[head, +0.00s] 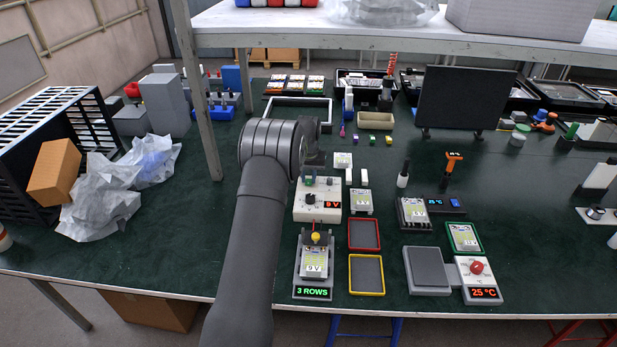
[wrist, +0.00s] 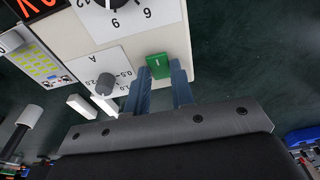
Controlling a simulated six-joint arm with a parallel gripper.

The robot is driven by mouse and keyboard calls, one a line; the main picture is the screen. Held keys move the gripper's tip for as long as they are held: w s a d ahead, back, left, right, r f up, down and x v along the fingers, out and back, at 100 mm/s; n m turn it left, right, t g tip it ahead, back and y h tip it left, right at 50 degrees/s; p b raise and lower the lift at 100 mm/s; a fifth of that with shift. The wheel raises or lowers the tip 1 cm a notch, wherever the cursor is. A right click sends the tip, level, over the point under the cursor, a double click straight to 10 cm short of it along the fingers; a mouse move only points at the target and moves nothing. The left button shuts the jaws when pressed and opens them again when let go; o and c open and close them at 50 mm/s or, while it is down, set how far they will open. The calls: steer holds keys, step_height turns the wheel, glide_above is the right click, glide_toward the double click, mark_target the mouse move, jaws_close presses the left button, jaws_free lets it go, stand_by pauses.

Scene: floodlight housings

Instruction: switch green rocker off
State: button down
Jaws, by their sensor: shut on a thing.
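The green rocker (wrist: 158,66) sits on a white box (wrist: 165,30) near its edge, with a white "I" mark facing the wrist camera. In the head view the white box (head: 318,213) stands at the middle of the bench with a red display reading 9 V. The rocker (head: 308,181) is a small green patch there, partly hidden by my gripper. My gripper (wrist: 161,70) has its two blue-grey fingers at either side of the rocker, shut on it. In the head view my gripper (head: 311,165) is over the box's far side.
A grey knob (wrist: 104,84) and a black dial (wrist: 110,3) are on the same box face. White blocks (wrist: 82,106) lie beside it. A red-rimmed tray (head: 379,236) and a 3 ROWS fixture (head: 313,293) are nearby. A shelf post (head: 198,100) stands left of my arm.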

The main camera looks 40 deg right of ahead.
steer(key=c, duration=1.2)
jaws_free()
steer(key=shift+c, duration=0.2)
step_height(320, 180, up, 17)
steer(key=s+a, duration=0.1)
steer(key=shift+s+a+r, duration=0.15)
steer(key=shift+s+a, duration=0.15)
steer(key=shift+a, duration=0.05)
steer(key=f, duration=0.5)
steer(key=w+d+f, duration=0.1)
steer(key=f, duration=1.1)
steer(key=shift+w+d+f, duration=0.15)
steer(key=shift+w+d, duration=0.15)
steer(key=shift+d, duration=0.05)
